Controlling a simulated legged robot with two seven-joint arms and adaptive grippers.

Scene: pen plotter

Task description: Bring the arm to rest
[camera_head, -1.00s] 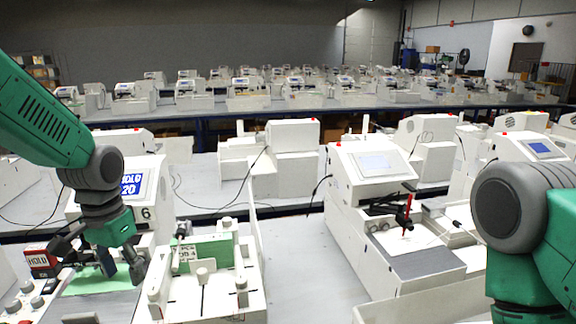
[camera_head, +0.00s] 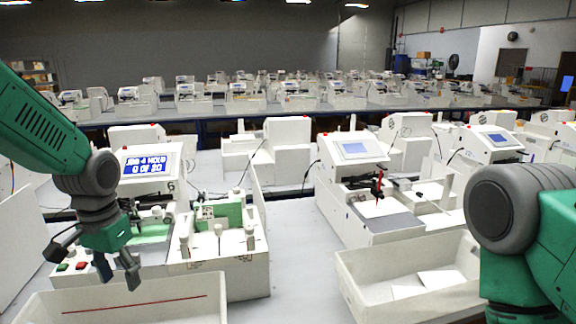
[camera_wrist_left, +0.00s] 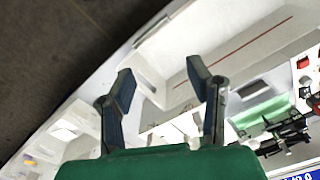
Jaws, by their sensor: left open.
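My left gripper (camera_head: 118,275) is open and empty, fingers pointing down, between the plotter at the left and the white bin in front of it. In the left wrist view its two fingers (camera_wrist_left: 160,85) stand apart with nothing between them. The plotter's blue screen (camera_head: 151,166) is lit, and its green pad (camera_head: 152,234) lies behind the gripper. My right arm shows only as a green and grey link at the right edge; its gripper is out of the picture.
The white bin (camera_head: 215,288) at the front left has a red line inside. Another white bin (camera_head: 345,270) at front right holds white sheets. A second plotter (camera_head: 352,160) with a red pen holder (camera_head: 378,185) stands behind it. Grey tabletop (camera_head: 300,225) shows between the plotters.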

